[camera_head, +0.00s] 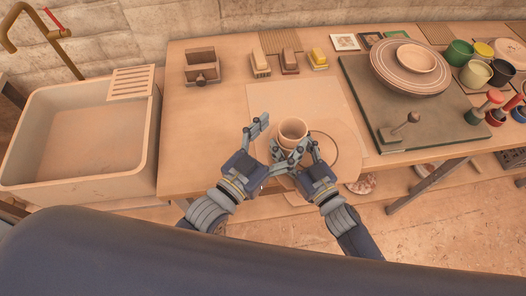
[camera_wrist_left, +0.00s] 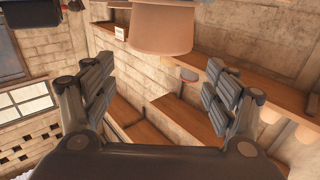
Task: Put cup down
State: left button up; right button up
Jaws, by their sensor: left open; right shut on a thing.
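A plain tan cup (camera_head: 293,130) stands upright, mouth up, over the front middle of the table. My right gripper (camera_head: 299,153) is shut on the cup's lower part, and its fingers hide the base. I cannot tell whether the base touches the surface below. My left gripper (camera_head: 266,139) is open and empty just left of the cup. In the left wrist view its fingers (camera_wrist_left: 165,95) are spread wide, and the cup (camera_wrist_left: 162,28) shows at the top, outside the jaws. A round tan board (camera_head: 345,172) lies under and right of the cup.
A pale mat (camera_head: 262,97) lies behind the cup, with bare table (camera_head: 190,125) to its left. A dark green board (camera_head: 365,100) with stacked plates (camera_head: 383,70) is at the right. Several coloured cups (camera_head: 459,52) stand beyond. A sink (camera_head: 70,140) is at the left.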

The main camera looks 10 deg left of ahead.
pick_arm(q)
jog(key=v, duration=0.7)
jog(key=shift+s, duration=0.1)
pick_arm(e)
jog(key=o, duration=1.2)
jog(key=shift+s, duration=0.1)
jog(key=v, duration=1.2)
jog(key=shift+d, duration=0.1)
